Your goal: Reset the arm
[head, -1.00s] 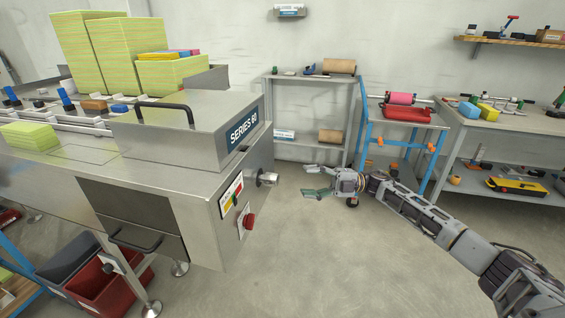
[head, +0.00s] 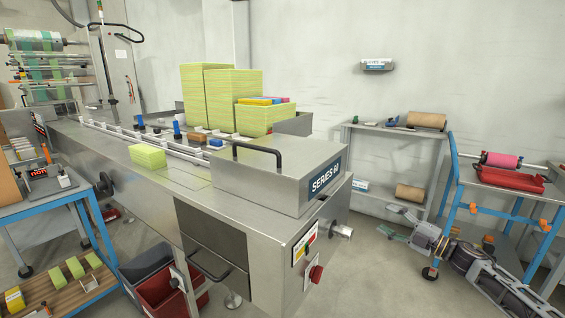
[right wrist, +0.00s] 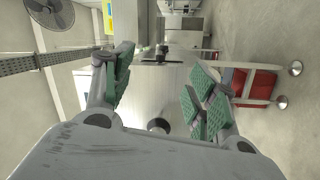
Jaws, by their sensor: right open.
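My right gripper (head: 397,224) is at the lower right of the head view, beside the right end of the steel wrapping machine (head: 270,228) and apart from it. In the right wrist view its green-padded fingers (right wrist: 160,92) are spread wide with nothing between them. The machine's steel side shows beyond the fingers in that view. My left gripper is in neither view.
A blue cart (head: 40,208) stands at the left. A grey shelf (head: 393,133) and a blue-framed table (head: 500,178) stand behind my right arm.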

